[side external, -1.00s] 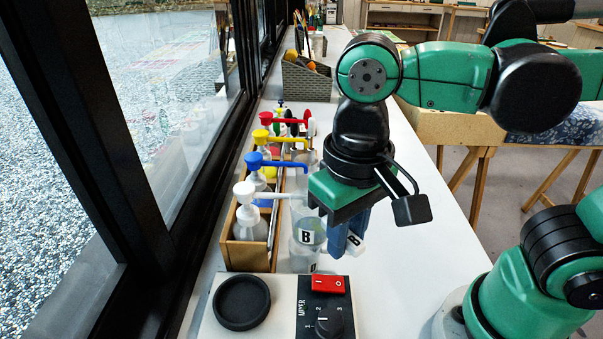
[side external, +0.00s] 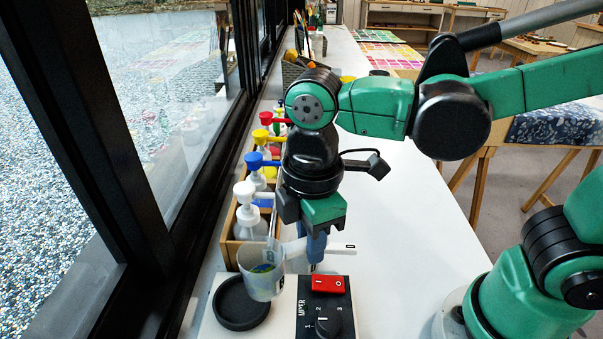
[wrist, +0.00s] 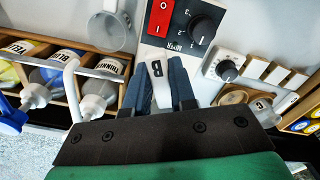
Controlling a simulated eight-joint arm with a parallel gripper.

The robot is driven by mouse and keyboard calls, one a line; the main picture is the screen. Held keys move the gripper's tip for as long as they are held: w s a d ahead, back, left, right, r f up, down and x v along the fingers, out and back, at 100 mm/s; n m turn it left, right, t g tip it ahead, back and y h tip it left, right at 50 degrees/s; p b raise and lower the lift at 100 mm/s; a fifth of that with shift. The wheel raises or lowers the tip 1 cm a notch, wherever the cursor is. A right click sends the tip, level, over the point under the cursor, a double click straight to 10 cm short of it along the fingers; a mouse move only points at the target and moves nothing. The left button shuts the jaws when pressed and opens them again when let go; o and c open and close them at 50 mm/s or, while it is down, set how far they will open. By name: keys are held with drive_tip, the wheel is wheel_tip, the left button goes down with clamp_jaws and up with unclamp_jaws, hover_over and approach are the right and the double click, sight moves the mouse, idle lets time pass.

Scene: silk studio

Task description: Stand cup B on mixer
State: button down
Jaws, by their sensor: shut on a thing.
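Cup B (side external: 262,272) is a clear cup, upright or nearly so, in the side view. It overlaps the right part of the round black pad (side external: 234,312) on the mixer (side external: 285,318). I cannot tell whether it touches the pad. My gripper (side external: 315,255) is to the right of the cup, shut on its handle. In the wrist view, the white handle tab marked B (wrist: 157,70) sits between the blue fingers of my gripper (wrist: 161,98). The cup's body and the pad are hidden there behind my gripper.
Another clear cup (wrist: 112,32) stands beside the mixer in the wrist view. A wooden rack (side external: 240,240) of pump bottles lines the window side. The mixer's red switch (side external: 328,285) and dial (side external: 328,322) lie close to my gripper. The table to the right is mostly clear.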

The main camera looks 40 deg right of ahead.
sight(280, 249)
drive_tip(key=w+a+f, duration=0.2)
drive_tip(key=shift+w+a, duration=0.25)
drive_tip(key=shift+a, duration=0.05)
drive_tip(key=shift+f, duration=0.8)
drive_tip(key=shift+d+f, duration=0.1)
drive_tip(key=shift+f, duration=0.3)
drive_tip(key=c, duration=0.7)
unclamp_jaws()
drive_tip(key=shift+o, duration=0.2)
drive_tip(key=shift+r, duration=0.1)
drive_tip(key=shift+r, duration=2.75)
